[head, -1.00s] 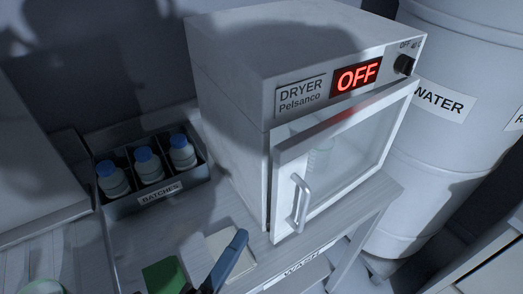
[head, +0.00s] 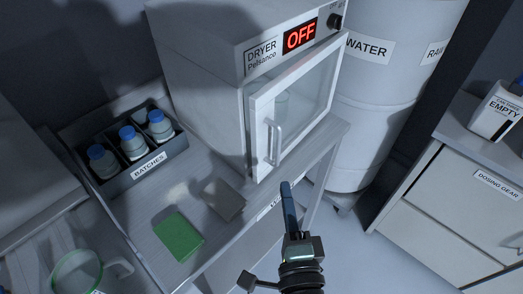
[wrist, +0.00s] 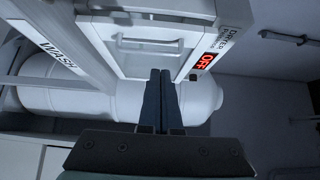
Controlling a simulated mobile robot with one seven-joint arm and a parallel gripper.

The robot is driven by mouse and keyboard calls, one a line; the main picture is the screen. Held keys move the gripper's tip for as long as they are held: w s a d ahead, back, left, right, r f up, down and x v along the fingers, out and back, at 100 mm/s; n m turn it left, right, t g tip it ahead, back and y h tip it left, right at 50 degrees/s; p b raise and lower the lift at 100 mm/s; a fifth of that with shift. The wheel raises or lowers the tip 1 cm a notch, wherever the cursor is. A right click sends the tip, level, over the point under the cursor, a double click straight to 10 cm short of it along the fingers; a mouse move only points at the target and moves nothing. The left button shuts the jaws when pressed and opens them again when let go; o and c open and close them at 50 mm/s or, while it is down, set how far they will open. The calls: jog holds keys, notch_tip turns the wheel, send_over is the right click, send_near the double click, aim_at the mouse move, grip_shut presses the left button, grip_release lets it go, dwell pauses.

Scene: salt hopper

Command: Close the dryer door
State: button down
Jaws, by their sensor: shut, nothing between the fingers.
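The white dryer (head: 205,85) stands on the bench with its display showing red OFF. Its glass door (head: 306,90) has a pale frame and appears slightly ajar, with the handle-side edge standing a little out from the body. The vertical bar handle (head: 274,143) is on the door's left side. My gripper (head: 287,187) is shut and empty, in front of and below the door, apart from the handle. In the wrist view, my shut fingers (wrist: 160,75) point toward the dryer, with the door handle (wrist: 150,45) beyond their tips.
A rack labelled BATCHES (head: 118,186) holds blue-capped bottles at left. A green pad (head: 178,236) and a beige pad (head: 223,199) lie on the bench. A large WATER barrel (head: 375,110) stands right of the dryer. A dosing cabinet (head: 450,205) is further right, with open floor between.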

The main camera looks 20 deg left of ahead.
jog(key=shift+w+a+p, duration=1.75)
jog(key=shift+w+a, duration=2.25)
jog(key=shift+w, duration=0.15)
